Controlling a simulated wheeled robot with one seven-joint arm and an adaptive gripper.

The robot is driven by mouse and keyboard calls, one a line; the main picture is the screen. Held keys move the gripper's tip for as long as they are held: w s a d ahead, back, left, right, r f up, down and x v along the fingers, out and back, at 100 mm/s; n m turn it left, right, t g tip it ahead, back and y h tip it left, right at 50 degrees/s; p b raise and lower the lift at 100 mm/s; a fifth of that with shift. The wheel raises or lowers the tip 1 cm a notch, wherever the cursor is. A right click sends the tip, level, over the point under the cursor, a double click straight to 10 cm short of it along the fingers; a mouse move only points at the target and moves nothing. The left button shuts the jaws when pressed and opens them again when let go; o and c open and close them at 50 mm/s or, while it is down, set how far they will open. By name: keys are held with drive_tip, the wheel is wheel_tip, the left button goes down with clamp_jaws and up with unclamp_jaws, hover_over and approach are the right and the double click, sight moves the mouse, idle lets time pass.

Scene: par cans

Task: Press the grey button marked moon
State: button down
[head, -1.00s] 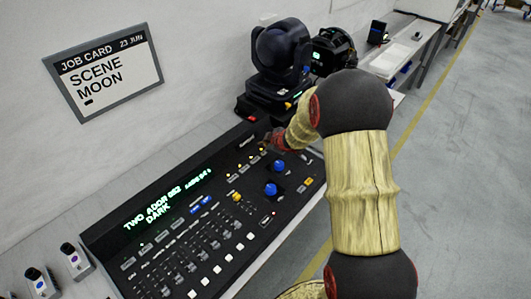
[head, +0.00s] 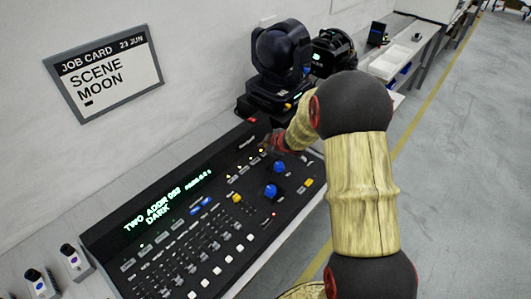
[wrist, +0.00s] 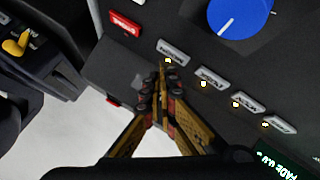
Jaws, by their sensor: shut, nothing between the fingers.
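Several small grey buttons run in a slanting row on the black console; in the wrist view they are a first one (wrist: 173,53), a second (wrist: 211,78), a third (wrist: 247,104) and one at the lower right (wrist: 279,124). Each has a small lit lamp beside it. Their labels are inverted and too small to read surely, so I cannot tell which is marked moon. My gripper (wrist: 160,72) is shut and empty, its tips close beside the first button; contact cannot be told. In the head view my gripper (head: 270,147) is at the row's far end, partly hidden by my arm.
The console (head: 120,242) has blue knobs (head: 279,167), faders and a display reading "DARK". A job card (head: 105,72) on the wall reads "SCENE MOON". A red button (wrist: 125,24) lies near the tips. A black stage light (head: 281,55) stands behind the console.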

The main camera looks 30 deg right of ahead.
sight(264, 153)
drive_tip(key=shift+f, duration=0.45)
drive_tip(key=shift+f+b, duration=0.35)
drive_tip(key=shift+b, duration=0.05)
idle(0.6)
drive_tip(key=shift+r, duration=0.15)
idle(0.3)
drive_tip(key=shift+r+p, duration=0.65)
drive_tip(key=shift+p, duration=0.3)
wheel_tip(264, 153, up, 5)
drive_tip(key=p, duration=0.5)
drive_tip(key=shift+r, duration=0.1)
idle(0.4)
